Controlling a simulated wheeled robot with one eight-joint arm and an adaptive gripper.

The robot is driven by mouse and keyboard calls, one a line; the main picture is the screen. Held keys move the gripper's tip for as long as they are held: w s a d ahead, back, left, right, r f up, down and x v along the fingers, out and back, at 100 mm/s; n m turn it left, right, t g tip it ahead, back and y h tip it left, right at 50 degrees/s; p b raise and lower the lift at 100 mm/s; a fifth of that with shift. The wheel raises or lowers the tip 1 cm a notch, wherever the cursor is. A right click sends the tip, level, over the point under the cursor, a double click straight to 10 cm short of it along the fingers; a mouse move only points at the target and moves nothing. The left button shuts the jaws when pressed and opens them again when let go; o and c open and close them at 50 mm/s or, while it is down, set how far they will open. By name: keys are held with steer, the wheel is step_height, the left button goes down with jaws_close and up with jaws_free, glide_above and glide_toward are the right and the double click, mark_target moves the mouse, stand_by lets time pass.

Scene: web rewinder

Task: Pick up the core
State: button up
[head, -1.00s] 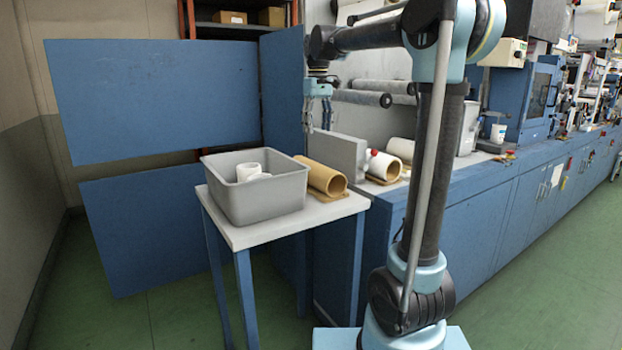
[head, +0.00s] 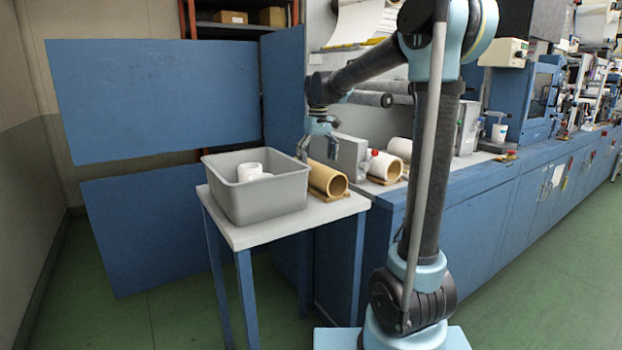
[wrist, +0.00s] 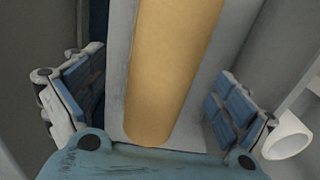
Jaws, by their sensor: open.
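The core is a tan cardboard tube (head: 327,180). It lies on its side in a small brown cradle on the white side table, its open end facing the front right. My gripper (head: 304,152) is just above the back end of the core, pointing down. In the wrist view the core (wrist: 170,70) runs lengthwise between the two blue-padded fingers of my gripper (wrist: 155,100), with a clear gap on each side. The fingers are open and do not touch it. The core's far end is cut off at the top of the wrist view.
A grey bin (head: 256,200) with white rolls (head: 252,173) inside stands left of the core, close to my gripper. A grey upright block (head: 350,156) and a white roll (head: 385,166) on a cradle are on the blue bench (head: 460,215) to the right.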

mark_target(316, 173)
steer(key=shift+s+a+f, duration=0.15)
steer(key=shift+f, duration=1.15)
steer(key=shift+s+a+f, duration=0.1)
steer(key=shift+f, duration=1.15)
steer(key=c, duration=1.3)
